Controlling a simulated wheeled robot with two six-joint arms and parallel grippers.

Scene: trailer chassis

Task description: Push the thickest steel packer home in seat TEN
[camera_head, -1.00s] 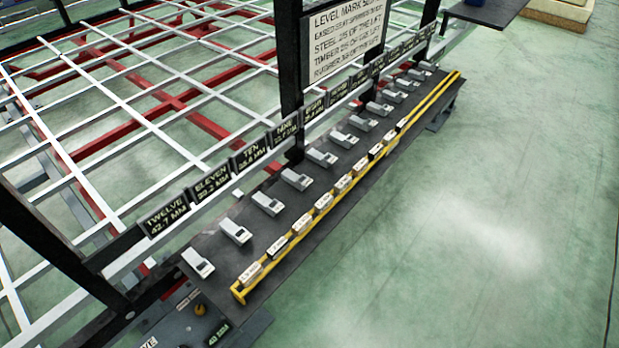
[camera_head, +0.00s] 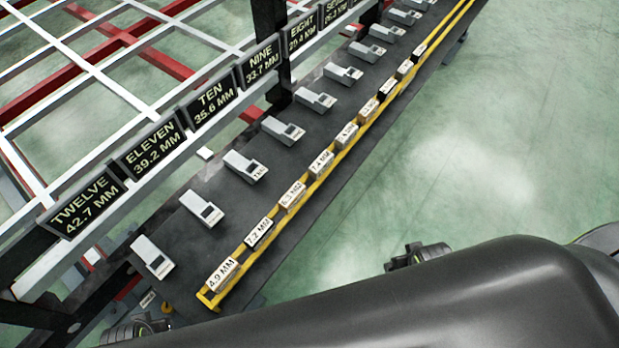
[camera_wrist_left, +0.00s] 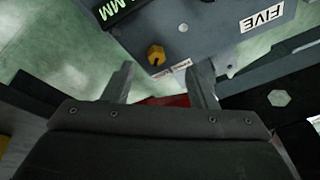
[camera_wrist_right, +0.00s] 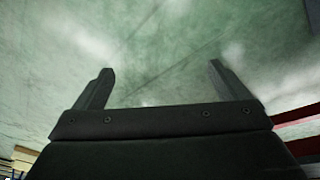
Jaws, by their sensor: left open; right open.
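In the head view a row of pale grey seat blocks runs along a dark shelf beneath black number plates. The TEN plate (camera_head: 212,103) reads 35.6 MM; the third block from the near end (camera_head: 245,167) appears to be its seat. Labelled packers, some pale and some dark-sided, stand in a row along a yellow rail (camera_head: 209,301). Readable ones include a 4.9 MM packer (camera_head: 222,274) and a 7.2 MM packer (camera_head: 259,233); farther labels are too small. My left gripper (camera_wrist_left: 164,72) is open and empty near a grey panel. My right gripper (camera_wrist_right: 162,72) is open and empty over green floor.
The grey panel (camera_wrist_left: 222,38) has an orange knob (camera_wrist_left: 156,55) and a FIVE label. A white grid frame (camera_head: 110,72) and dark post (camera_head: 270,40) stand behind the shelf. My dark arm covers the lower right. Green floor (camera_head: 480,150) right of the shelf is clear.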

